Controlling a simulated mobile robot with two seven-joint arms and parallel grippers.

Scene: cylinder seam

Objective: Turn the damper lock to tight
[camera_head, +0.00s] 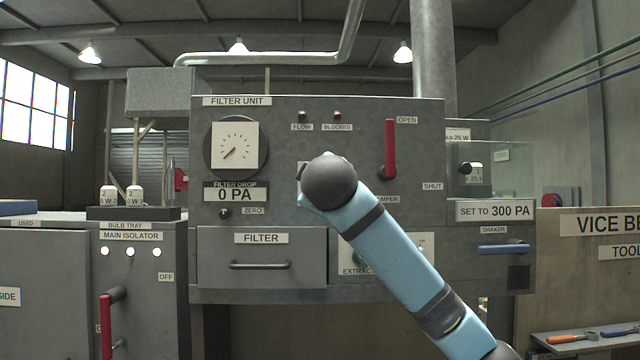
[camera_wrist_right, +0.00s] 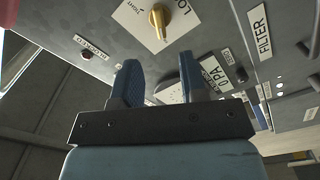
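The damper lock is a brass knob (camera_wrist_right: 158,22) on a white plate (camera_wrist_right: 138,24) marked TIGHT on one side and LO… on the other, at the top of the right wrist view. I cannot tell which mark the knob points to. My right gripper (camera_wrist_right: 158,70) is open and empty, its two blue fingers apart and short of the knob in that view. In the head view my right arm hides the gripper and most of the lock. The red damper lever (camera_head: 390,150) is up by OPEN. My left gripper is not in view.
The filter unit (camera_head: 290,115) carries a dial (camera_head: 235,146), a 0 PA display (camera_head: 235,194) and a filter drawer (camera_head: 262,258). A shaker handle (camera_head: 503,248) sticks out at right. The main isolator's red lever (camera_head: 107,325) stands at lower left.

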